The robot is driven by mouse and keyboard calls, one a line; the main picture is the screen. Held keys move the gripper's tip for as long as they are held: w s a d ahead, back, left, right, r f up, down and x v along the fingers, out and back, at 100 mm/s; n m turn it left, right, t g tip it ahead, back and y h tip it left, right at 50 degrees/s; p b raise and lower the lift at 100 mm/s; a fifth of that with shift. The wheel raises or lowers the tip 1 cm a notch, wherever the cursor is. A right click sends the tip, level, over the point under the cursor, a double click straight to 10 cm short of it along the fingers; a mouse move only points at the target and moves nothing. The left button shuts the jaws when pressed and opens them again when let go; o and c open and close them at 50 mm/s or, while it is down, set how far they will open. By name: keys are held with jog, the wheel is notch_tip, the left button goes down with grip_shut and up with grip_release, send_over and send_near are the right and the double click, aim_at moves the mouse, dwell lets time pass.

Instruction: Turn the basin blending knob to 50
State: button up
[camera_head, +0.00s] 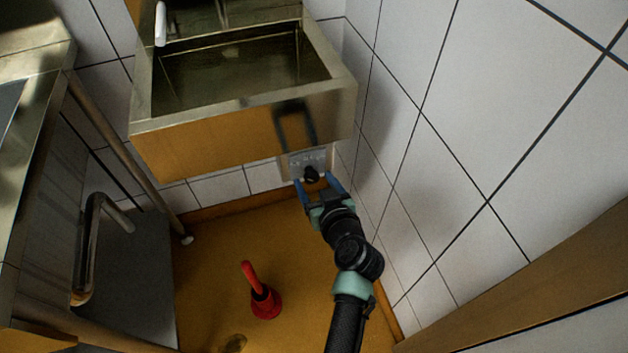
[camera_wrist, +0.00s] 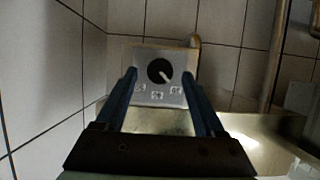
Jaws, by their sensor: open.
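The basin blending knob (camera_wrist: 159,70) is a round black dial on a pale metal plate (camera_wrist: 143,97). A light pointer mark on it points to the lower right in the wrist view. Labels sit below the knob in that view, too small to read. In the head view the dark knob (camera_head: 311,174) shows on the plate (camera_head: 291,162) under the basin's front. My gripper (camera_head: 314,181) is open and empty, facing the plate. In the wrist view its two blue fingers (camera_wrist: 159,74) appear on either side of the knob, with gaps beside it. How far the tips are from the plate is unclear.
A white tiled wall (camera_head: 450,150) is close on the right. A red plunger-like object (camera_head: 265,303) stands on the yellow floor. A metal counter (camera_head: 40,130) is at left.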

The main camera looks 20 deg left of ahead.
jog(key=shift+w+a+f, duration=0.25)
jog(key=shift+w+a, duration=0.1)
jog(key=shift+w, duration=0.2)
grip_shut()
